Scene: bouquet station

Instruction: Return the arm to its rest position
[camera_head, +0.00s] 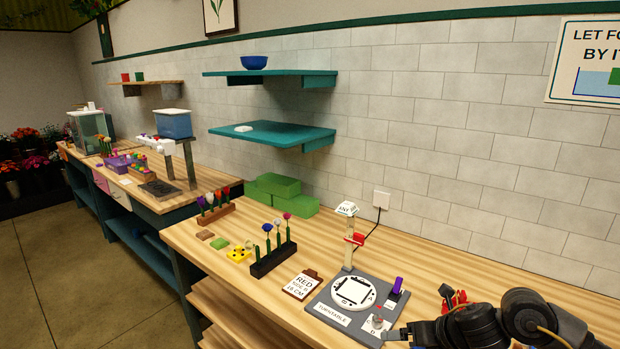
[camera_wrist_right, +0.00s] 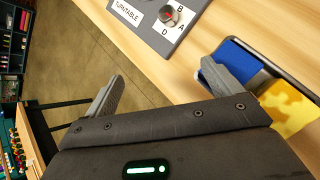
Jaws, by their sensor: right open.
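My right arm reaches in from the right in the head view, low over the near right part of the wooden table. My right gripper (camera_wrist_right: 160,90) is open in the right wrist view, with nothing between its fingers. In the head view its fingertip end is near the front right corner of the grey turntable board (camera_head: 319,307), beside the dial marked D. The board also shows at the top of the right wrist view (camera_wrist_right: 193,12). My left gripper is in neither view.
A blue and a yellow piece (camera_wrist_right: 290,108) lie in a tray close to the right finger. The clipboard card (camera_head: 302,284) and black flower rack (camera_head: 272,262) stand left of the turntable. A post (camera_head: 349,253) rises behind it. Green blocks (camera_head: 282,196) lie by the wall.

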